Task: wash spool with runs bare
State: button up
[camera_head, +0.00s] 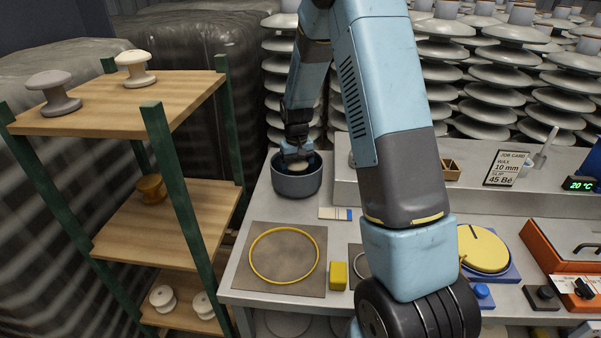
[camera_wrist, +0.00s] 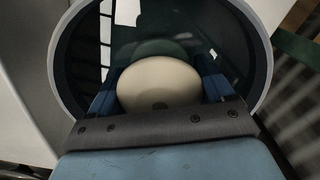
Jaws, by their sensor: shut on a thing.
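My gripper (camera_head: 297,154) reaches down into a dark grey round pot (camera_head: 297,186) at the back left of the bench. In the wrist view my gripper (camera_wrist: 159,82) is shut on a cream spool (camera_wrist: 158,80), with a blue finger on each side. The spool's round end faces the camera and has a small dark spot in its middle. The pot's rim (camera_wrist: 58,55) surrounds it. The pot's inside is dark and shiny, with bright reflections and a greenish round shape beyond the spool. The spool's lower part is hidden.
A shelf rack (camera_head: 170,95) at left holds a grey spool (camera_head: 54,92), a cream spool (camera_head: 135,69), a brown piece (camera_head: 152,188) and white spools below. A mat with a yellow ring (camera_head: 284,256), a yellow block (camera_head: 338,275) and a yellow disc (camera_head: 484,249) occupy the bench. A card (camera_head: 506,168) stands behind.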

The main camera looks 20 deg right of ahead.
aim_at(297, 161)
jog(key=shift+r, duration=5)
